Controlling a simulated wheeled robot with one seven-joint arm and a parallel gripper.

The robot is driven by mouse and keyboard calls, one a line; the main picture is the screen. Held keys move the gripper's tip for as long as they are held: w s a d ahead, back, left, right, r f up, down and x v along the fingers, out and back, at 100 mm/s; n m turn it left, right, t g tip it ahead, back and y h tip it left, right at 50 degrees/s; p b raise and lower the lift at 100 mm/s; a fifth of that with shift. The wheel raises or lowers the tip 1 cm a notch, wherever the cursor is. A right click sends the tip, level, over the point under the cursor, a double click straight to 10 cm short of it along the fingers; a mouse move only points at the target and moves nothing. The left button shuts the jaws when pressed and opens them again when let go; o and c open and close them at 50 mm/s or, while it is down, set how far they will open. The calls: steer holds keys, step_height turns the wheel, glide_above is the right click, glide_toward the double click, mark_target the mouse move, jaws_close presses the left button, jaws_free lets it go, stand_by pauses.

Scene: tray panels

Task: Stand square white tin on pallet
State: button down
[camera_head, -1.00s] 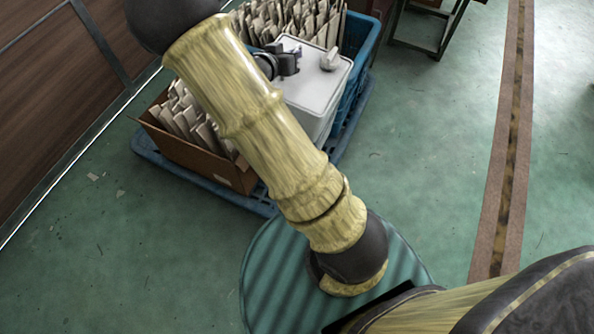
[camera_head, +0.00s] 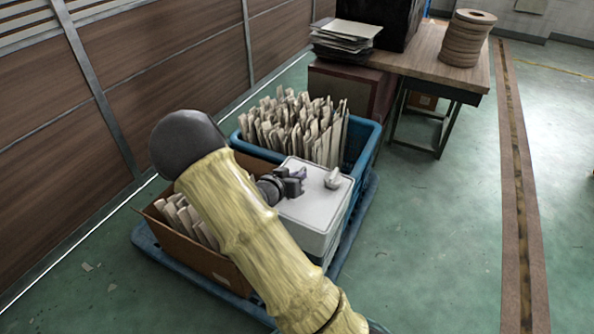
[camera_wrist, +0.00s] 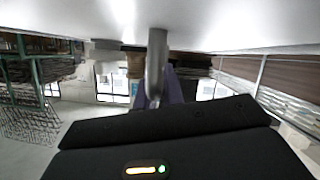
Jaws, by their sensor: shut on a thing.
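The square white tin (camera_head: 317,213) is upright in the head view, between the cardboard box and the blue crate, over the near right part of the blue pallet (camera_head: 349,262). I cannot tell whether its base touches the pallet. A grey-white handle (camera_head: 333,178) rises from its lid. My gripper (camera_head: 299,176) lies low over the lid, reaching in from the left, and is shut on the tin's handle. In the wrist view the white lid fills the top, and the grey handle (camera_wrist: 157,65) stands before the purple fingertips (camera_wrist: 165,92). The exact contact is partly hidden.
A cardboard box (camera_head: 213,262) of envelopes stands left on the pallet, partly behind my arm. A blue crate (camera_head: 364,150) of envelopes stands behind the tin. A wooden table (camera_head: 440,60) with a spool (camera_head: 467,38) stands beyond. The floor on the right is clear.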

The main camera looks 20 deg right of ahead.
step_height(320, 180, down, 16)
steer(key=b, duration=0.4)
steer(key=shift+f, duration=0.1)
step_height(320, 180, down, 4)
steer(key=shift+s+f+b, duration=0.1)
steer(key=shift+f+b, duration=0.1)
steer(key=shift+b, duration=0.45)
steer(key=c, duration=1.9)
jaws_free()
steer(key=shift+s+f, duration=0.1)
steer(key=shift+f, duration=0.1)
steer(key=shift+c, duration=0.2)
steer(key=o, duration=0.3)
steer(key=shift+o, duration=0.7)
steer(key=shift+r, duration=0.15)
steer(key=shift+r, duration=0.1)
